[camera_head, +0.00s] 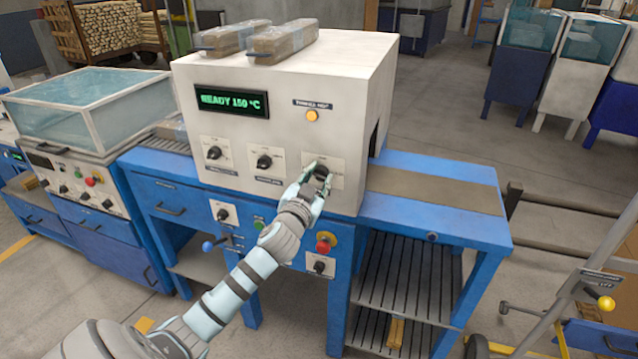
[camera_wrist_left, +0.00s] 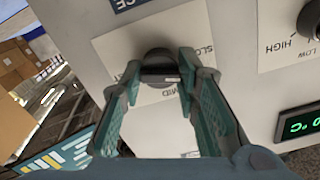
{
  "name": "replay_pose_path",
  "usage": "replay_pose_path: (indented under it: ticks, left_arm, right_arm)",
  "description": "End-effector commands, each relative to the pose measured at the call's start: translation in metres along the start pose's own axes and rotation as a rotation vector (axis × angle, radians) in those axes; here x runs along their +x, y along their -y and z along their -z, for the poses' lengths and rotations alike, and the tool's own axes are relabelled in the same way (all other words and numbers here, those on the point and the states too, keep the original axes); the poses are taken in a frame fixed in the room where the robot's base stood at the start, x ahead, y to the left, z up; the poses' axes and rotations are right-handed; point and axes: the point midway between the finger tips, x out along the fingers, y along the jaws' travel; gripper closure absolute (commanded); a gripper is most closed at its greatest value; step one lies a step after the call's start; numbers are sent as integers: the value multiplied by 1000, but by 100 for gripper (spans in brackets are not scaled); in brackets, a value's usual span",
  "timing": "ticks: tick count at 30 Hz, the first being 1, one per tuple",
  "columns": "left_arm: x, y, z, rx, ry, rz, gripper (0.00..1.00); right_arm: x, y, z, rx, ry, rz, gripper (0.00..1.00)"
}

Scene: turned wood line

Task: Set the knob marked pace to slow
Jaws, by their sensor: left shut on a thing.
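The rightmost of three black knobs (camera_head: 321,172) sits on a pale label plate on the white machine's front. My left gripper (camera_head: 317,178) reaches it from below and is shut on it. In the left wrist view the knob (camera_wrist_left: 159,60) stands between the two fingertips (camera_wrist_left: 160,72). Its plate (camera_wrist_left: 120,45) shows SLO at the right, MID at the lower right and ST at the left edge; the fingers hide part of the lettering. A pale mark shows on the knob's face, but I cannot tell its exact setting. My right gripper is not in view.
The other two knobs (camera_head: 264,161) (camera_head: 214,153) sit to the left on the same panel. A green display (camera_head: 232,101) reads READY 150 °C. A red button (camera_head: 324,243) and a lower knob (camera_head: 319,266) are on the blue frame below. Wrapped packs (camera_head: 283,41) lie on top.

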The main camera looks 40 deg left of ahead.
Motion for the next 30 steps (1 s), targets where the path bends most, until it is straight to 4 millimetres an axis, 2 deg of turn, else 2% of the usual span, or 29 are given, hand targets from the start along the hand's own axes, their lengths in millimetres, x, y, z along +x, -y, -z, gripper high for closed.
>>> replay_pose_path:
  ticks: [12, 30]
  left_arm:
    - [0, 0, -1, -272, 0, 0, 99]
    - [0, 0, -1, -346, 2, 0, 99]
  right_arm:
    - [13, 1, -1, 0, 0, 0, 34]
    - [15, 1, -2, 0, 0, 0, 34]
